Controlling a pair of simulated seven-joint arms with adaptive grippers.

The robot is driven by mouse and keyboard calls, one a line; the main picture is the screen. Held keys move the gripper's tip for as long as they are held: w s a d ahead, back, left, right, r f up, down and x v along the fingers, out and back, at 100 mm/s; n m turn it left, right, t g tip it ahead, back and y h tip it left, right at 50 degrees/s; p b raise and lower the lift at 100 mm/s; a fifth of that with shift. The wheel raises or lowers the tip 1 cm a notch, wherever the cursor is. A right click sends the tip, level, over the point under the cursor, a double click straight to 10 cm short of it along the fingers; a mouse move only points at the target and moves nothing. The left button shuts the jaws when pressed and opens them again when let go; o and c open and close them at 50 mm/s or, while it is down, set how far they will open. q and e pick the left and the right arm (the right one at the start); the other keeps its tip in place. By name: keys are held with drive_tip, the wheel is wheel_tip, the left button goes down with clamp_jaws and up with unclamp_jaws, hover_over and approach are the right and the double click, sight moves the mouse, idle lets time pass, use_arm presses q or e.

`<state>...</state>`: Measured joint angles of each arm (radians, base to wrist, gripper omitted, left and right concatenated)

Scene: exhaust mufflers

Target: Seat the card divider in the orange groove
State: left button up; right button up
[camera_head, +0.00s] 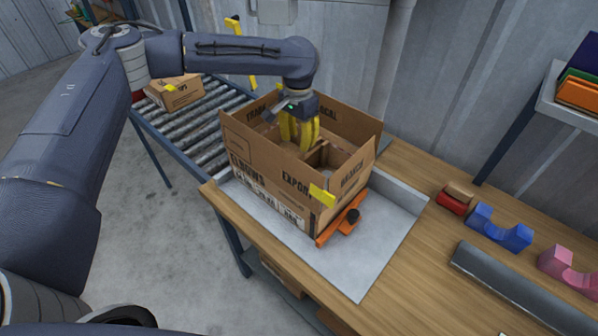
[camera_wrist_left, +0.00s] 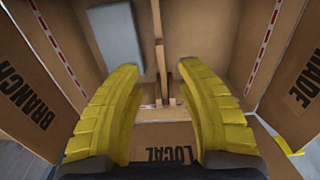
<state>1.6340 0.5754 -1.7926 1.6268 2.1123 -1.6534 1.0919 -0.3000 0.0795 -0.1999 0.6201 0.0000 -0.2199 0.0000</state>
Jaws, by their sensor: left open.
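My left gripper (camera_head: 300,140) points down into an open cardboard box (camera_head: 265,185) on the bench. In the left wrist view the gripper (camera_wrist_left: 158,72) is open, its yellow fingers apart. A thin upright card divider (camera_wrist_left: 158,30) shows between and beyond the fingertips; I cannot tell whether they touch it. Card partitions also show inside the box in the head view (camera_head: 322,155). I cannot make out an orange groove inside the box. An orange fixture (camera_head: 343,222) sits against the box's lower right side. My right gripper is not in view.
A grey block (camera_wrist_left: 115,35) lies in the box's upper left compartment. Box flaps stand up around the gripper. A roller conveyor (camera_head: 190,130) carries another carton (camera_head: 175,92). Blue (camera_head: 498,228) and pink (camera_head: 568,270) cradles stand on the bench at right, near a shelf with coloured panels (camera_head: 582,75).

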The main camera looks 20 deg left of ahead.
sight(299, 156)
use_arm(q)
drive_tip(key=shift+w+f, duration=0.2)
drive_tip(key=shift+f, duration=4)
clamp_jaws()
